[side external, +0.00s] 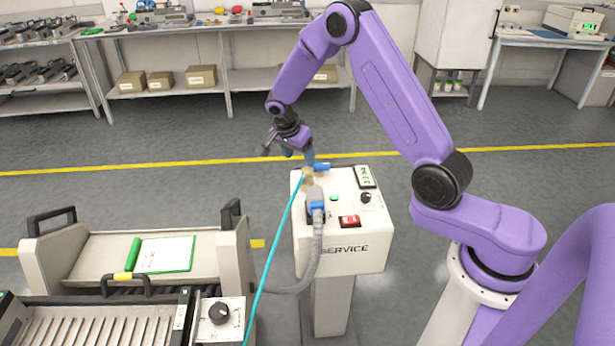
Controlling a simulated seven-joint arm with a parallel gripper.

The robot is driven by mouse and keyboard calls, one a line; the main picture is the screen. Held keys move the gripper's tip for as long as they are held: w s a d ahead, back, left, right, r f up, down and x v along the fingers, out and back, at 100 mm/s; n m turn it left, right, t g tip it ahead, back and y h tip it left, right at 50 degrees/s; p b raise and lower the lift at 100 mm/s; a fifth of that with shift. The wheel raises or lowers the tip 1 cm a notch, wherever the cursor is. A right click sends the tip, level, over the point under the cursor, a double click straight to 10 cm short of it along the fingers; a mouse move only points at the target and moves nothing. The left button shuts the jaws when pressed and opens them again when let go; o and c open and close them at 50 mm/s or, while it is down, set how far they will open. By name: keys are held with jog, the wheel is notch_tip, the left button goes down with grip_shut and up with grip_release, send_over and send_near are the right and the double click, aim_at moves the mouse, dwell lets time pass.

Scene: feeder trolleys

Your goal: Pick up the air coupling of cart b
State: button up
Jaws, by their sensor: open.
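A thin cyan air hose (268,270) rises to a small tan coupling (308,180) at the back left of the white service post (343,232). I take this for the air coupling; no cart b label is readable. My gripper (299,156) is open just above and behind it, with blue fingertips. The fingers look apart from the coupling, but the exact gap cannot be told. A blue lever or fitting (322,167) sits just right of the fingertips. A grey cable plug with a blue collar (316,206) stands in front of the coupling.
The post top also carries a small display (365,177), a black knob (366,198) and a red switch (349,221). A beige trolley (95,260) with a green-edged clipboard (163,254) stands left. The grey floor behind the post is clear.

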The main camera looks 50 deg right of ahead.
aim_at(307, 170)
jog(key=x, duration=0.9)
jog(key=shift+s+d, duration=0.1)
jog(key=shift+s, duration=0.1)
grip_shut()
